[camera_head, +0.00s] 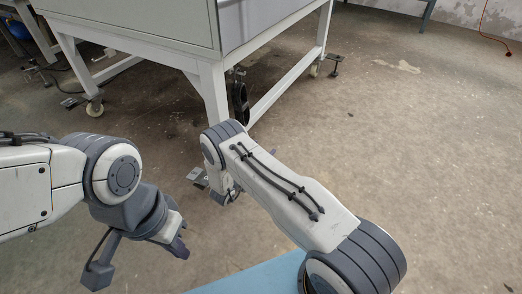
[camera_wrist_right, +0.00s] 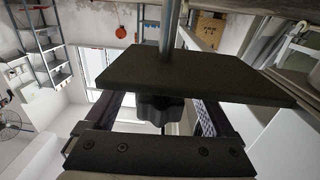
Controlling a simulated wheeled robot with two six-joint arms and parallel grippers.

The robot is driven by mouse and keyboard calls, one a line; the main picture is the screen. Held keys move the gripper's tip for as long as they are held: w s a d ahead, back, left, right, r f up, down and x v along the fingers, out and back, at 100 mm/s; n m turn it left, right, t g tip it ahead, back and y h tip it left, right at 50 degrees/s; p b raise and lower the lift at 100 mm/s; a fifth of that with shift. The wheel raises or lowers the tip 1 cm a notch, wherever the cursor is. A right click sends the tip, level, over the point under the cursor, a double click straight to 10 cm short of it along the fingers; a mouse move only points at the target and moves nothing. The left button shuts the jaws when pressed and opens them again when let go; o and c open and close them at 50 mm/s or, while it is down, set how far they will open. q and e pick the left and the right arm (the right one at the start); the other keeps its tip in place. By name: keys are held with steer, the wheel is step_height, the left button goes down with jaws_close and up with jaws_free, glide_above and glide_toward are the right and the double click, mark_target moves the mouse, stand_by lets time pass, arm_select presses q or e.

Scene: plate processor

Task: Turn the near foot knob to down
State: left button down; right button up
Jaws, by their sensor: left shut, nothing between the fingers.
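The near foot of the white machine (camera_head: 212,95) is at its nearest leg, partly hidden by my right arm. In the right wrist view, a dark foot plate (camera_wrist_right: 185,75) hangs on a metal rod (camera_wrist_right: 167,28). A black lobed knob (camera_wrist_right: 160,106) sits against the plate, between the fingers of my right gripper (camera_wrist_right: 152,118). The gripper is open, with visible gaps between the knob and both fingers. In the head view my right gripper (camera_head: 226,193) is low beside the leg, mostly hidden by its own arm. My left gripper (camera_head: 180,247) is shut and empty, away from the machine.
Other machine legs have casters (camera_head: 94,107) and foot pads (camera_head: 336,60). A blue surface (camera_head: 250,277) shows at the bottom of the head view. The concrete floor on the right is clear, apart from an orange cable (camera_head: 483,22) at the far wall.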

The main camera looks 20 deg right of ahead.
steer(key=shift+s+a+r+p, duration=0.15)
steer(key=shift+s+a+p, duration=0.1)
steer(key=shift+a+p, duration=0.15)
steer(key=p+v, duration=0.4)
steer(key=v, duration=0.5)
steer(key=shift+s+a, duration=0.15)
steer(key=shift+s, duration=0.05)
steer(key=shift+a, duration=0.1)
